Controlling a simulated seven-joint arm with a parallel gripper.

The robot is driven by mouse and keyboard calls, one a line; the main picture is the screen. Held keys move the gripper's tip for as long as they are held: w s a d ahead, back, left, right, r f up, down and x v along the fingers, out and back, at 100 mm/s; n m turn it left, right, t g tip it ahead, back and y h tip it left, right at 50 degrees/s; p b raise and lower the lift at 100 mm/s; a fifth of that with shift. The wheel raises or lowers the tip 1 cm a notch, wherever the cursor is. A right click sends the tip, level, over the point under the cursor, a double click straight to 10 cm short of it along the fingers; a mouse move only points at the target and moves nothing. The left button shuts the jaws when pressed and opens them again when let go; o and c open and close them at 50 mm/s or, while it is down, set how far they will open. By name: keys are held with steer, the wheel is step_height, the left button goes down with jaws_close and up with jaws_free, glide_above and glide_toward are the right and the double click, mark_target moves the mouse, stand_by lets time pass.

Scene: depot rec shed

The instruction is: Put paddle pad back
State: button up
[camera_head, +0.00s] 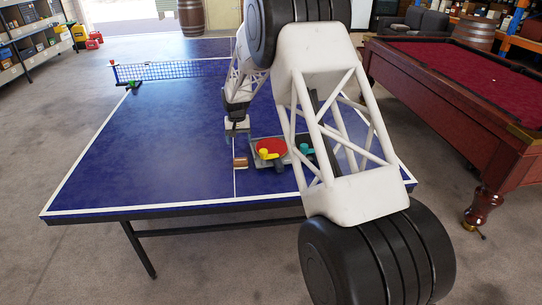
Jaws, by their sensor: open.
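A blue ping-pong table (130,165) fills the middle of the head view. A grey tray (254,168) lies on it near the white centre line, holding a red round paddle face (270,147) with a yellow piece (265,154) over it. A teal piece (305,149) shows at the tray's right side, partly behind my arm. I cannot tell which of these is the paddle pad. My gripper (236,137) is open above the table, just behind the brown block in this view; its fingers are small and hard to make out.
A blue net (175,70) crosses the table farther back, with a small green item (133,84) near its left post. A red pool table (470,75) stands at the right. The table's left half is clear. My arm hides part of its right side.

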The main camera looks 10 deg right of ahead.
steer(key=shift+r, duration=0.1)
steer(key=s+d+r, duration=0.4)
steer(key=s+r, duration=0.4)
steer(key=s, duration=0.1)
steer(key=s+d+r+t, duration=0.1)
steer(key=s+d+r, duration=0.3)
steer(key=s+r, duration=0.4)
steer(key=s+d+r, duration=0.4)
steer(key=s+r, duration=0.3)
steer(key=s, duration=0.4)
steer(key=s+d, duration=0.3)
steer(key=s, duration=1.4)
steer(key=s+d+t, duration=0.1)
steer(key=s+d, duration=0.2)
steer(key=s, duration=1.5)
steer(key=shift+s+d+t, duration=0.2)
steer(key=shift+d+t, duration=0.1)
